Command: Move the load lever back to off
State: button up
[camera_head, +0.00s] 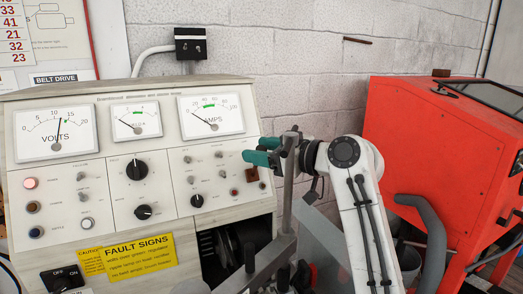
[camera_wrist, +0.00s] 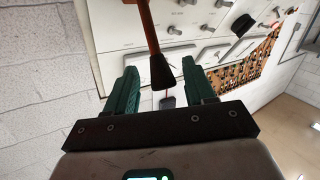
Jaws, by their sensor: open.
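My gripper (camera_head: 257,150) is at the right end of the pale test-bench panel in the head view, its teal fingers pointing left. In the wrist view my gripper (camera_wrist: 160,68) is open, with a finger on each side. A lever with an orange-brown shaft (camera_wrist: 148,25) and a black grip (camera_wrist: 161,72) reaches down between the fingers in that view. I see gaps beside the grip; whether it touches a finger or lies deeper I cannot tell. I cannot clearly make out this lever in the head view, nor read its off mark. A small dark block (camera_wrist: 167,101) shows behind the grip.
A grey metal post (camera_head: 289,185) stands upright in front of the panel beside my gripper. A reddish-brown block (camera_head: 252,174) sits just below the fingers. A red cabinet (camera_head: 425,160) is at right. An OFF/ON switch (camera_head: 62,278) is at lower left. Several knobs crowd the panel.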

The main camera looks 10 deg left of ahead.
jog(key=b+v, duration=0.2)
jog(key=v, duration=0.8)
jog(key=shift+d+b, duration=0.25)
jog(key=shift+b, duration=0.1)
